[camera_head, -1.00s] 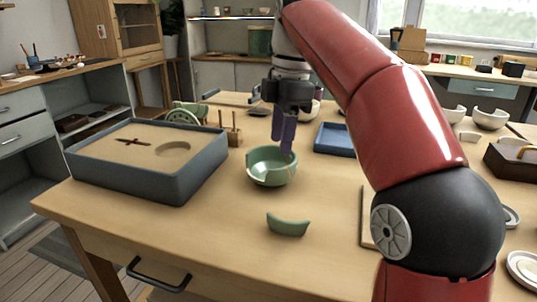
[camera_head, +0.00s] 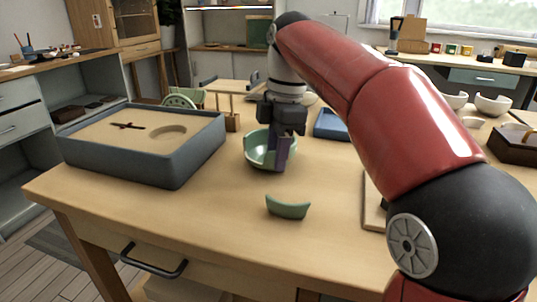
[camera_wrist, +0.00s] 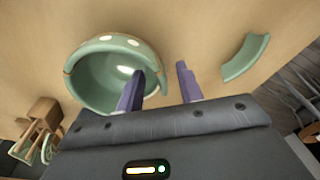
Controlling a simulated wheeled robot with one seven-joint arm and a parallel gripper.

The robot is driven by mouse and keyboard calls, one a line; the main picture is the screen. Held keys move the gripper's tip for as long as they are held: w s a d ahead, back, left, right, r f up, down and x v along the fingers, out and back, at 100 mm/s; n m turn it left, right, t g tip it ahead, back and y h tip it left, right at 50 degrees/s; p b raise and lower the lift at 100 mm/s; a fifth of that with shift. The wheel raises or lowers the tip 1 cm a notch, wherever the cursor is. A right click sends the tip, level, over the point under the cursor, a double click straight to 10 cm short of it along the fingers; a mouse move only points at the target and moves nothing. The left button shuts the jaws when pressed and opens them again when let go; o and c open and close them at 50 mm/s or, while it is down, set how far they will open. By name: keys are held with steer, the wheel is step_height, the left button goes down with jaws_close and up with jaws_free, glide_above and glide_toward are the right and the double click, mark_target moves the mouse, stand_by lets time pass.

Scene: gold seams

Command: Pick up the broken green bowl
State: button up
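The broken green bowl (camera_head: 256,151) stands upright on the wooden table, with a gap in its rim. A loose curved green shard (camera_head: 288,207) lies on the table in front of it, and it also shows in the wrist view (camera_wrist: 245,57). My gripper (camera_head: 278,162) is down at the bowl's right side. In the wrist view my gripper (camera_wrist: 160,70) is open, with its purple fingers apart. One finger overlaps the inside of the bowl (camera_wrist: 92,78) and the other is outside, with the right wall between them. Whether either finger touches the wall I cannot tell.
A grey-blue sand tray (camera_head: 130,161) stands to the left. A wooden stand (camera_head: 231,120) is behind the bowl, and a blue tray (camera_head: 331,124) is behind right. White bowls (camera_head: 493,105) and a brown box (camera_head: 513,146) are far right. The table around the shard is clear.

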jaws_close()
